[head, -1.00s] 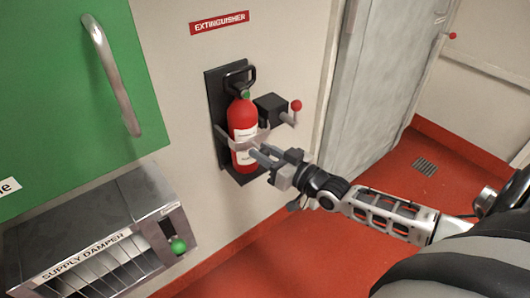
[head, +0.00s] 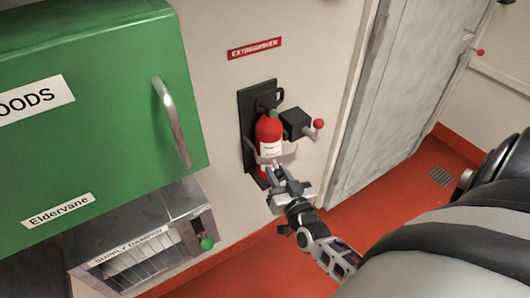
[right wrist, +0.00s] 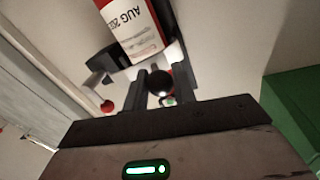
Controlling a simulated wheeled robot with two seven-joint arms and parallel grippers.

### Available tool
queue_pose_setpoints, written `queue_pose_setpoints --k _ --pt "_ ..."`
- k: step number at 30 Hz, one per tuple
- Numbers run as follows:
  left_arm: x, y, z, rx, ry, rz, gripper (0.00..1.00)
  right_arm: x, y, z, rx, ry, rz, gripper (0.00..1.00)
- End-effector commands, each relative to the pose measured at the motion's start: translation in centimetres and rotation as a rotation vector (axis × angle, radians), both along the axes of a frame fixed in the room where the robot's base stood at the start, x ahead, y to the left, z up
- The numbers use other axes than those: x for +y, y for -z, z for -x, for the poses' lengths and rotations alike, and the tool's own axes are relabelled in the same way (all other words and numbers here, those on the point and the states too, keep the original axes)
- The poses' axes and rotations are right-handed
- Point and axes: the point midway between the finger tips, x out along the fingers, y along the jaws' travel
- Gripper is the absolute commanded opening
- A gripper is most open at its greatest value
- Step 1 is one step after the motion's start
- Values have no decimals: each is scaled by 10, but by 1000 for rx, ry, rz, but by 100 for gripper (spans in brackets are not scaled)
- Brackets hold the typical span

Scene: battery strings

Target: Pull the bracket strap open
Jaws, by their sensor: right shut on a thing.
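The red extinguisher (head: 269,135) with a white label stands upright in its black wall bracket (head: 247,120). The grey bracket strap (head: 287,152) crosses the lower part of the extinguisher and reaches to its right side. My right gripper (head: 277,172) is at the strap, just below and in front of the extinguisher. In the right wrist view its fingers (right wrist: 162,88) stand close about a small dark round part (right wrist: 159,82), below the extinguisher (right wrist: 132,28). The gripper is shut on the strap; the exact contact is hard to see. My left gripper is not in view.
A black box with a red-knobbed lever (head: 318,124) is right of the extinguisher. A green cabinet (head: 120,120) with a metal handle and a supply damper unit (head: 140,250) are at the left. A grey door (head: 390,110) is at the right. Red floor is below.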

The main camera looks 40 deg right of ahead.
Motion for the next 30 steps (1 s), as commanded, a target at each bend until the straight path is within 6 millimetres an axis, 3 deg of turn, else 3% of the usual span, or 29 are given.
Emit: queue_pose_setpoints --k 1,12,13,15,25,30 --pt "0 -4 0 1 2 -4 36 0 -7 0 -10 19 0 0" --pt "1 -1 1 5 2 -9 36 -3 -4 4 -9 42 5 0" --pt "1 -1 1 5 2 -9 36 -3 -4 4 -9 42 5 32" --pt "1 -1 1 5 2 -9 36 -2 -3 4 -8 41 5 47" --pt "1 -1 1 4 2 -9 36 -2 -1 9 -1 40 3 47" --pt "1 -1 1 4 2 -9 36 5 0 31 1 40 3 47"
